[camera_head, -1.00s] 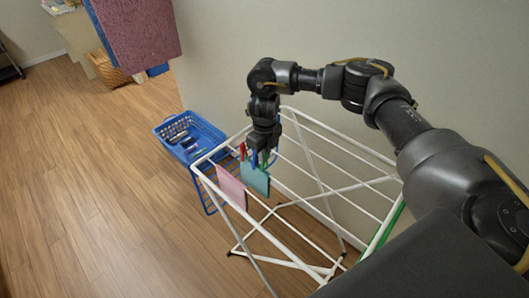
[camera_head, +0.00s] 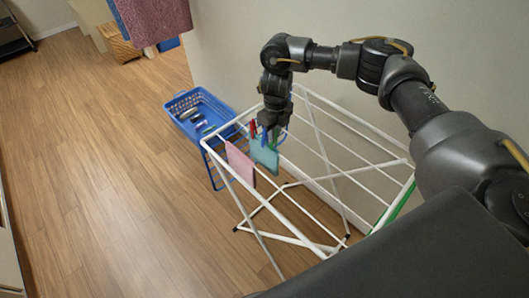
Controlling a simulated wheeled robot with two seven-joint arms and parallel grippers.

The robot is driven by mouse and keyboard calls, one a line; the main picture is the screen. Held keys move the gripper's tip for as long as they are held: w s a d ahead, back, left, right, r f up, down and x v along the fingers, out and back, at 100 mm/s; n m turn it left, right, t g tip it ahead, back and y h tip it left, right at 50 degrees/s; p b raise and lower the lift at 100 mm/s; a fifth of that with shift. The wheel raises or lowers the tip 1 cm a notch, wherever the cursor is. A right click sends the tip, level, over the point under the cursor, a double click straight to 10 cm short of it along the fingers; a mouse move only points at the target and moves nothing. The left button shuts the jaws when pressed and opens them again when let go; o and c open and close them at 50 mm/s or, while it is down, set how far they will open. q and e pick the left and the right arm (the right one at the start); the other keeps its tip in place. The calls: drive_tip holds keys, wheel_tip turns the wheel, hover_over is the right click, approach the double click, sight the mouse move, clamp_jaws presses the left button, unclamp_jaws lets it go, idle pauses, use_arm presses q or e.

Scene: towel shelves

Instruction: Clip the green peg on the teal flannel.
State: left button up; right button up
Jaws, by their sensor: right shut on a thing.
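The teal flannel (camera_head: 264,158) hangs on a rail at the far end of the white drying rack (camera_head: 292,210), its lower edge slanted. My right gripper (camera_head: 270,126) is right above its top edge, pointing down. It is shut on the green peg (camera_head: 275,138), which shows only as a small strip at the flannel's top right. A blue peg (camera_head: 264,137) is at the flannel's top, left of the green one. Whether the green peg grips the cloth is too small to tell. My left gripper is out of view.
A pink flannel (camera_head: 240,164) hangs to the left, with a red peg (camera_head: 253,129) near its top right. A blue basket (camera_head: 184,118) with small items stands beyond the rack. The rack's nearer rails are bare. A wall stands close behind the rack.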

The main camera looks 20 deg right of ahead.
drive_tip(key=shift+f+b, duration=1.1)
drive_tip(key=shift+f, duration=0.4)
idle(0.4)
drive_tip(key=o, duration=0.9)
drive_tip(key=shift+o, duration=0.4)
drive_tip(key=shift+o, duration=1.1)
drive_tip(key=shift+r, duration=0.1)
wheel_tip(320, 180, up, 7)
drive_tip(key=p, duration=0.6)
